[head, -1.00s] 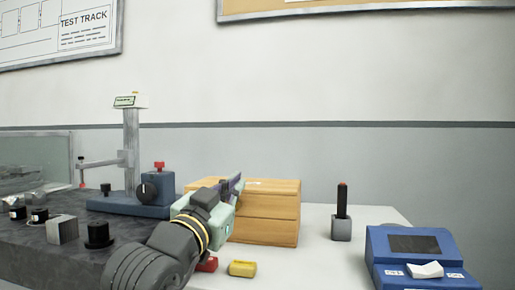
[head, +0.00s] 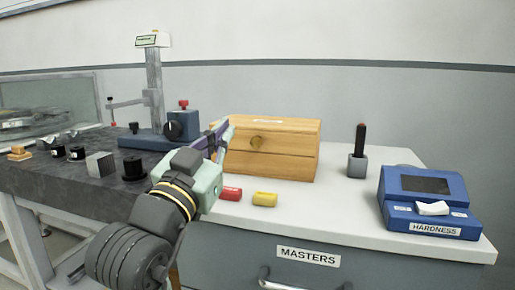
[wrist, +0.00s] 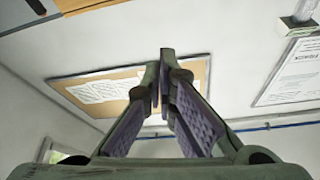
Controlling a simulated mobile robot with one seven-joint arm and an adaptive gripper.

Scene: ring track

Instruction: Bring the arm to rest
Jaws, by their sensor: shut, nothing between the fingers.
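My gripper (head: 222,135) shows in the head view at the end of my raised arm, in front of the wooden chest's left end. In the wrist view its two purple-padded fingers (wrist: 165,100) come together at the tips with nothing between them. The gripper points upward, as the wrist view shows the upper wall and a cork board (wrist: 120,92) beyond the fingers.
A dark stone table (head: 60,178) with a gauge stand (head: 154,90) stands left.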

